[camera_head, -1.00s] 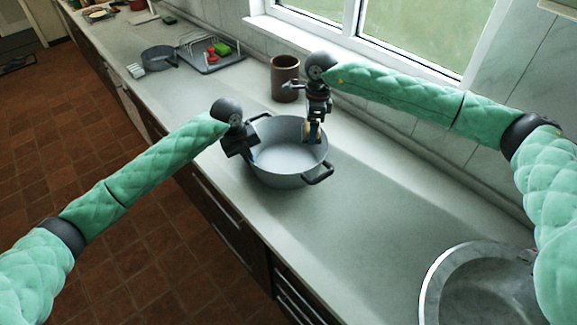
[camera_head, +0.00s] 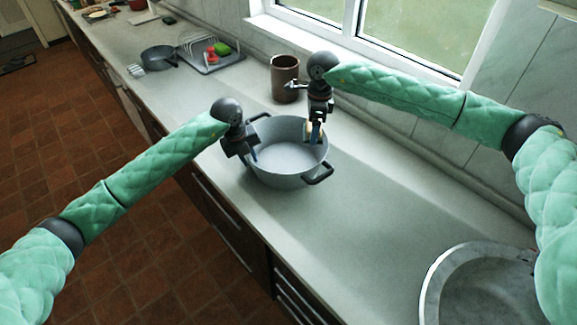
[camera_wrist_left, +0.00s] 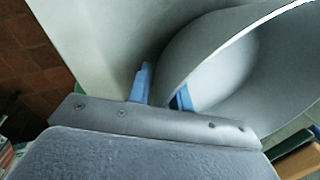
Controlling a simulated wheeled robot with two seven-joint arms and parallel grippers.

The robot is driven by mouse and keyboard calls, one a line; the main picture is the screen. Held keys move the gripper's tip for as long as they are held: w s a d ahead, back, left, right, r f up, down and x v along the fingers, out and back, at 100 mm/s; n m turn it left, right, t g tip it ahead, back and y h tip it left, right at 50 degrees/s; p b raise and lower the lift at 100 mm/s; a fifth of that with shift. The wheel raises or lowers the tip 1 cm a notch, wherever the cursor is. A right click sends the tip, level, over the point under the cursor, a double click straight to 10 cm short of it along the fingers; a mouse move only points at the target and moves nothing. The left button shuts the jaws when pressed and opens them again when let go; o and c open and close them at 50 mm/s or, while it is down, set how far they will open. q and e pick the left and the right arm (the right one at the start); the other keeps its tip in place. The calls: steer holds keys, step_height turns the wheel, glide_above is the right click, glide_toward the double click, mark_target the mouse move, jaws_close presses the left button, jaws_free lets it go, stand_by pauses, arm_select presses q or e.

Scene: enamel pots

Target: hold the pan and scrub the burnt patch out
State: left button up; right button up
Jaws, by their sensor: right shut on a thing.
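The grey pan (camera_head: 280,181) with two dark handles stands upright on the counter. My left gripper (camera_head: 254,155) is at its left rim. In the left wrist view its blue fingers (camera_wrist_left: 163,90) straddle the pan wall (camera_wrist_left: 205,45), one outside and one inside; whether they pinch it is unclear. My right gripper (camera_head: 315,136) points down inside the pan's far right side, shut on a small tan thing, perhaps a scrubber, largely hidden by the fingers. I cannot make out a burnt patch on the pan's pale inside.
A brown mug (camera_head: 285,79) stands close behind the pan. A smaller dark pan (camera_head: 159,58) and a rack tray (camera_head: 212,64) with red and green items are farther left. A round metal basin (camera_head: 432,282) is at the lower right. The counter between is clear.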

arm_select(q)
steer(key=shift+r, duration=0.1)
steer(key=shift+w+d+p+v, duration=0.1)
steer(key=shift+d+p+v, duration=0.2)
steer(key=shift+v, duration=0.8)
steer(key=shift+w+d+p+v, duration=0.15)
steer(key=shift+p+v, duration=0.25)
steer(key=shift+v, duration=0.75)
steer(key=shift+d+p+v, duration=0.25)
steer(key=shift+p+v, duration=0.1)
steer(key=shift+v, duration=0.75)
arm_select(e)
steer(key=shift+r, duration=1.05)
arm_select(q)
steer(key=shift+r, duration=0.2)
steer(key=o, duration=0.6)
steer(key=shift+d+p+v, duration=0.15)
steer(key=shift+d+v, duration=0.05)
steer(key=shift+v, duration=2.75)
steer(key=shift+d+p+v, duration=0.15)
steer(key=shift+d+v, duration=0.05)
steer(key=shift+v, duration=2.75)
steer(key=shift+d+p+v, duration=0.15)
steer(key=shift+d+v, duration=0.05)
steer(key=shift+v, duration=2.75)
arm_select(e)
steer(key=shift+r, duration=0.45)
arm_select(q)
steer(key=shift+w+r, duration=0.15)
steer(key=shift+w, duration=0.05)
